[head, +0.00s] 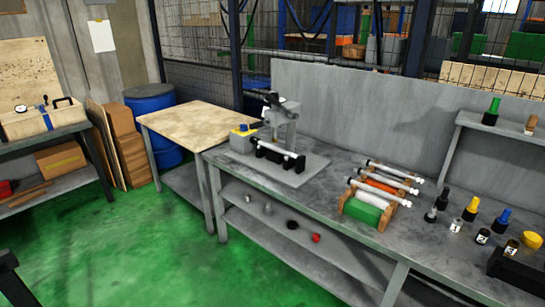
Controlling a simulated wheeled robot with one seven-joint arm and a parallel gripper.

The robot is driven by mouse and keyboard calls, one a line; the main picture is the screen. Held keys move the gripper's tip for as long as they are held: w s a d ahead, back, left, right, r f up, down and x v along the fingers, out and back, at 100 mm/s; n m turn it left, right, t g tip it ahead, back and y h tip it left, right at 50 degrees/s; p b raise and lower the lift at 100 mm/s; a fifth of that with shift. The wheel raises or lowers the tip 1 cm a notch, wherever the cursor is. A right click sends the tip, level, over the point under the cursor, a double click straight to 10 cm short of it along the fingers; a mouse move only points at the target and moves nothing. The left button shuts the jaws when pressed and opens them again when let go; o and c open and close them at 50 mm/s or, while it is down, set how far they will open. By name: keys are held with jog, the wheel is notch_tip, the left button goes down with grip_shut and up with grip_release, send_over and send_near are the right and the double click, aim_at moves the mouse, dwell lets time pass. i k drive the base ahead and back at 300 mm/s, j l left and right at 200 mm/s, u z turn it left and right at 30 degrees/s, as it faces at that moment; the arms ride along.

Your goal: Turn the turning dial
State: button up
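A small grinder (284,124) stands on a grey base plate on the metal workbench (330,200). It has an upright grey column with a dark head, and a light cylinder (280,150) lies across dark supports in front. My gripper cannot be made out in the head view.
Several cylinders on wooden racks (372,208) and several small bottles (471,210) stand on the bench to the right. A wooden-topped table (195,120) adjoins its left. A dark shape shows at the lower left edge. The green floor (120,250) in front is clear.

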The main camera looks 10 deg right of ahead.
aim_at(244, 127)
jog(key=i+j+z, duration=0.1)
jog(key=j, duration=0.3)
jog(key=i+j+z, duration=0.1)
jog(key=i+j, duration=0.15)
jog(key=j, duration=0.15)
jog(key=i+j+z, duration=0.15)
jog(key=j, duration=0.25)
jog(key=i+j+z, duration=0.1)
jog(key=j, duration=0.35)
jog(key=i+j+z, duration=0.1)
jog(key=j, duration=0.35)
jog(key=i+u, duration=0.2)
jog(key=i, duration=0.3)
jog(key=i+u, duration=0.2)
jog(key=i, duration=0.25)
jog(key=i+l+u, duration=0.2)
jog(key=i, duration=0.3)
jog(key=i+l+u, duration=0.2)
jog(key=i, duration=0.3)
jog(key=i+l+u, duration=0.2)
jog(key=i, duration=0.25)
